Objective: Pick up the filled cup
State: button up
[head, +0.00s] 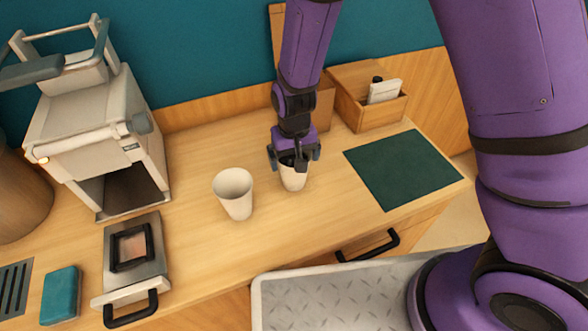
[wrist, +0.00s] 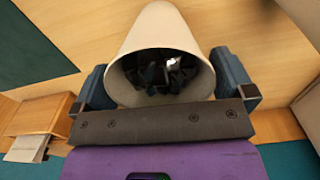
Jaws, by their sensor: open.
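The filled cup (head: 292,181) is pale and stands upright on the wooden counter, its top partly hidden by my gripper (head: 293,158) in the head view. In the wrist view the filled cup (wrist: 160,28) holds dark pieces inside its mouth. My gripper (wrist: 166,82) is open, with one blue-grey finger on each side of this cup near its rim. I cannot tell if the fingers touch it. A second pale cup (head: 233,192) stands to the left in the head view and looks empty.
A grey-white machine (head: 95,135) stands at the back left. A black-handled drawer unit (head: 133,255) and a teal block (head: 60,295) are in front of it. A dark green mat (head: 403,168) lies right of the cups. A wooden box (head: 366,96) stands behind the mat.

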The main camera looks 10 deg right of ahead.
jog(key=shift+f, duration=0.95)
jog(key=c, duration=0.9)
jog(key=shift+o, duration=0.2)
jog(key=shift+r, duration=0.1)
